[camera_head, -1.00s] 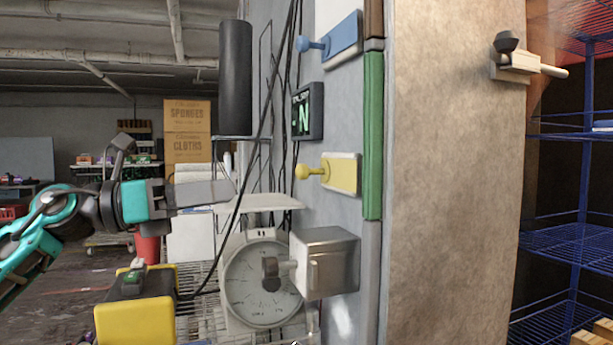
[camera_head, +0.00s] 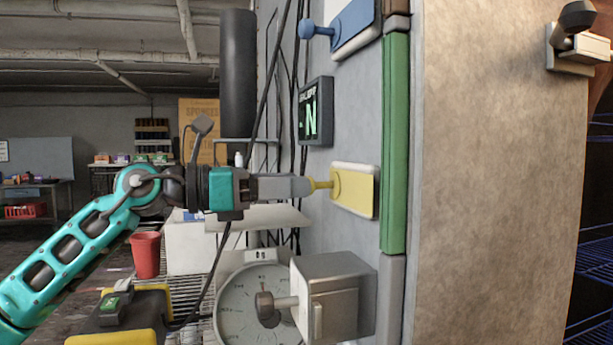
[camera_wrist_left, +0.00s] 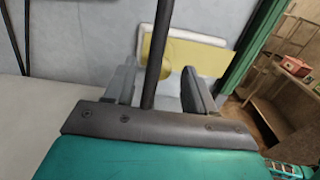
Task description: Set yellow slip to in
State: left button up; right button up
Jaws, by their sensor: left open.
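The yellow slip (camera_head: 352,190) is a yellow lever on a pale plate on the grey wall, with its stem and knob sticking out to the left. My left gripper (camera_head: 307,187) is level with it, fingertips at the knob end, which they partly hide. In the left wrist view the open fingers (camera_wrist_left: 158,70) stand apart, with the yellow slip (camera_wrist_left: 205,58) ahead and its yellow knob between them. A dark rod crosses that view and hides part of it. I cannot tell whether the fingers touch the knob. My right gripper is in neither view.
A blue lever (camera_head: 350,25) is above, with a dark display (camera_head: 316,110) showing a green N between. A metal box (camera_head: 335,295) and a dial scale (camera_head: 240,305) are below. A green strip (camera_head: 395,145) runs right of the slip. Black cables hang behind the gripper.

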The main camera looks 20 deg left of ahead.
pick_arm(q)
jog(key=shift+x, duration=1.65)
grip_shut()
